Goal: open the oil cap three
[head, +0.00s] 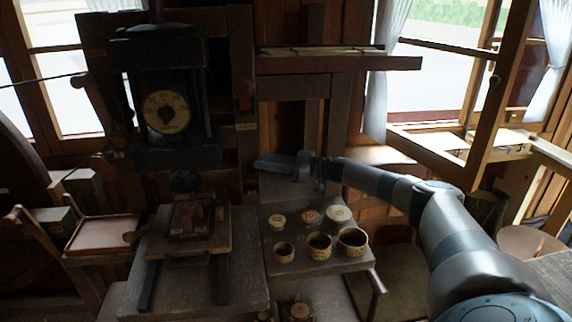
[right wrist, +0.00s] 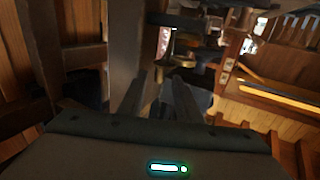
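Three pale round lids lie in a row on a dark wooden shelf in the head view: a left lid (head: 277,222), a reddish-marked middle lid (head: 309,217) and a right lid (head: 338,214). Their markings are too small to read surely. In front of them stand three open round pots: left (head: 284,252), middle (head: 319,246) and right (head: 352,242). I cannot tell which is cap three. My right gripper (head: 270,165) is above and behind the lids, pointing left, apart from them. In the right wrist view its fingers (right wrist: 158,90) look spread, with nothing between. My left gripper is not in view.
A dark press with a round dial (head: 166,112) stands at the left. A wooden bench (head: 205,280) is below it, and a reddish tray (head: 103,233) is further left. A wall shelf (head: 335,60) hangs above my right arm. An open window is at the right.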

